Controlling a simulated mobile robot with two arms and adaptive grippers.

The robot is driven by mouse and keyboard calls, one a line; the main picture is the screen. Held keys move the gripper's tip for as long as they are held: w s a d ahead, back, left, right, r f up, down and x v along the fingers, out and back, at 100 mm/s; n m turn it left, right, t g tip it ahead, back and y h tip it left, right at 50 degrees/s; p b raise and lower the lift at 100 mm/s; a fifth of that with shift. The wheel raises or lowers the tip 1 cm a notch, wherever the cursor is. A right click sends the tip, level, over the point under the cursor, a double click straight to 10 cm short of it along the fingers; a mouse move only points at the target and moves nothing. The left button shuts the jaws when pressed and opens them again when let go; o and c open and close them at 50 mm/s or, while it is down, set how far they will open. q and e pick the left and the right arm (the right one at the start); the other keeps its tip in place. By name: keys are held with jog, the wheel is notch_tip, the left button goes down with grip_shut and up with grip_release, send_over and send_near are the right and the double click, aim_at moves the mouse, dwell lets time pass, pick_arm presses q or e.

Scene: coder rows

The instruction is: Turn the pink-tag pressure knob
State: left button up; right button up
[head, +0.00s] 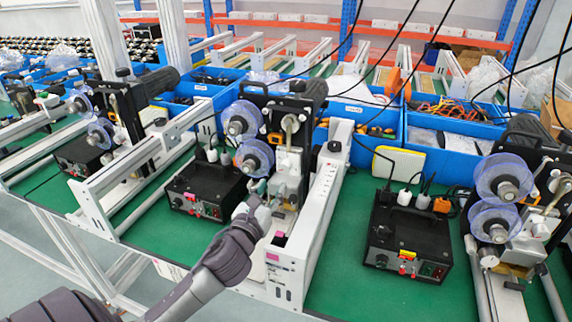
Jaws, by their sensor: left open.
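A pink tag (272,256) is on the front end of the white rail of the middle coder machine (288,160). A second small pink patch shows low on that rail. My left gripper (262,196) is open at the front of this machine, just below its lower clear reel (254,158) and beside its metal print head. The pressure knob cannot be told apart at this size; the gripper and machine parts may hide it. I cannot tell whether the fingers touch anything. My right gripper is not in view.
Black control boxes stand on the green bench left (206,190) and right (408,236) of the middle machine. Similar coder machines stand left (110,110) and right (505,195). Blue bins (365,117) line the back. Black cables hang down. Bare green bench (345,215) lies right of the rail.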

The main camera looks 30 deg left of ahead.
aim_at(284, 169)
pick_arm(q)
jog(key=p+x, duration=0.1)
jog(key=x, duration=0.8)
jog(key=shift+w, duration=0.25)
jog(key=shift+w+f, duration=0.1)
jog(key=shift+w, duration=0.25)
jog(key=shift+c, duration=0.2)
grip_shut()
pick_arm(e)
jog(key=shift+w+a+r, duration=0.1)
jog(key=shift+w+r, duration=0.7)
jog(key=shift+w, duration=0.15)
